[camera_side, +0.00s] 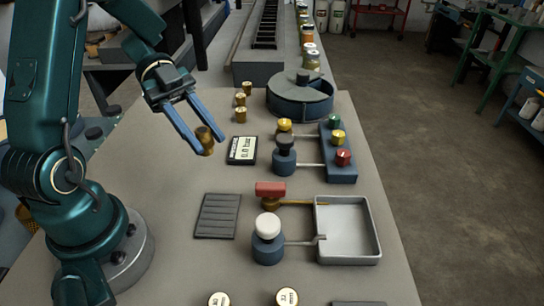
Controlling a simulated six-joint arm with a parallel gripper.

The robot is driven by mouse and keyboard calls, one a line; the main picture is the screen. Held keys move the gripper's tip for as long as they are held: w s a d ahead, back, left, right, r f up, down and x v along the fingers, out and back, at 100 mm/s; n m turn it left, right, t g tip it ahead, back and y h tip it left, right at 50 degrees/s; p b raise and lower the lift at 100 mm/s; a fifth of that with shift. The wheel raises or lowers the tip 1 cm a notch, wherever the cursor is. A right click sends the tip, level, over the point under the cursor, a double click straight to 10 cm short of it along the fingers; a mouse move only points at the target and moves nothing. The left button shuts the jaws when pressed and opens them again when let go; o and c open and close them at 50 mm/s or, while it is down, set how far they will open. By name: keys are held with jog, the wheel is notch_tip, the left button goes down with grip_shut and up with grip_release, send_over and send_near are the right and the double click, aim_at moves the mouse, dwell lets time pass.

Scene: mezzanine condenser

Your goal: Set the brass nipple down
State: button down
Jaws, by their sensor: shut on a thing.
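The brass nipple (205,137) is a small gold cylinder between the blue fingertips of my gripper (208,143). My gripper is shut on it, and the fingers point down and to the right. The nipple looks slightly tilted. It is over the left part of the grey bench top (171,169), left of the small display. I cannot tell whether its lower end touches the bench. The fingers hide part of its sides.
Several similar brass pieces (240,114) stand behind the display (242,150), which reads 0.0 bar. A round dark vessel (300,97) is behind. Valves, a block with coloured knobs (338,172), a grey slatted mat (217,216) and a white tray (346,229) occupy the right and front.

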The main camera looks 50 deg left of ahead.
jog(key=s+a+n+t, duration=0.1)
jog(key=s+a+t, duration=0.1)
jog(key=s+a, duration=0.4)
jog(key=shift+n, duration=0.3)
jog(key=x, duration=0.4)
jog(key=w+f+x, duration=0.1)
jog(key=x, duration=0.3)
jog(key=w+a+f+x, duration=0.1)
jog(key=x, duration=0.3)
jog(key=shift+d, duration=0.1)
jog(key=shift+f, duration=2.05)
jog(key=c, duration=0.5)
grip_release()
jog(key=shift+c, duration=0.2)
